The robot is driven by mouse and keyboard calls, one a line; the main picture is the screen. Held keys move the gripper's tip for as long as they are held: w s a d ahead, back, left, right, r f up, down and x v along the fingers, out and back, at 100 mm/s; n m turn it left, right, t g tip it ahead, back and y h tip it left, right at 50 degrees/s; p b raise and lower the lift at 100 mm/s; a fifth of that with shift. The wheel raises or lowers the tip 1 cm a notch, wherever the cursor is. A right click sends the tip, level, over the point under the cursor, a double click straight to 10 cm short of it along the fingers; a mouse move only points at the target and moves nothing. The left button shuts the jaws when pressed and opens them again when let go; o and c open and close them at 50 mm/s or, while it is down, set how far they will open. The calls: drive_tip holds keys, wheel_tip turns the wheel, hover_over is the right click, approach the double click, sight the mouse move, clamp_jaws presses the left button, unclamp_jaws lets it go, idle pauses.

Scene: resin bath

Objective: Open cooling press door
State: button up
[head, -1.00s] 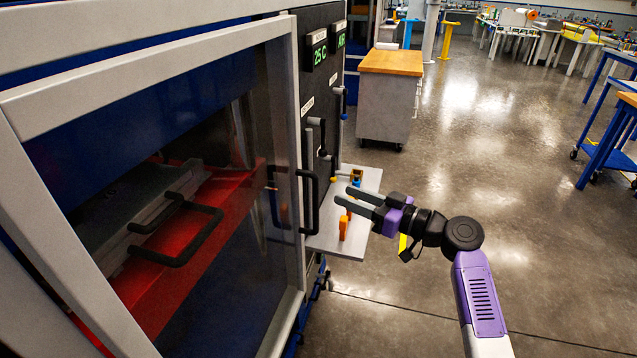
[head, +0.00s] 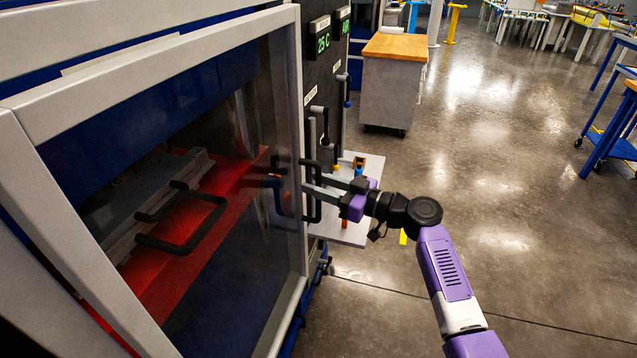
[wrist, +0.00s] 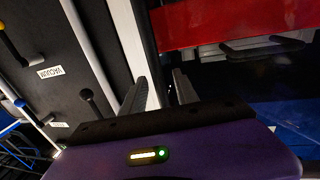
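The cooling press door (head: 295,120) is a large grey-framed window at the left of the head view and looks shut. Its black upright handle (head: 317,214) is on the right side of the frame. My gripper (head: 314,186) is at the handle, coming from the right, with its fingers pointing left. In the wrist view my gripper (wrist: 160,92) has its two fingers apart, over the pale door frame (wrist: 128,40). The fingers overlap the handle in the head view; I cannot tell if they touch it.
A dark control panel (head: 324,80) with green displays and black levers adjoins the door. A small grey shelf (head: 352,232) with coloured parts sits below the gripper. A wood-topped cabinet (head: 393,85) stands behind. A red platen (head: 205,205) shows through the window.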

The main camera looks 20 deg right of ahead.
clamp_jaws()
idle(1.4)
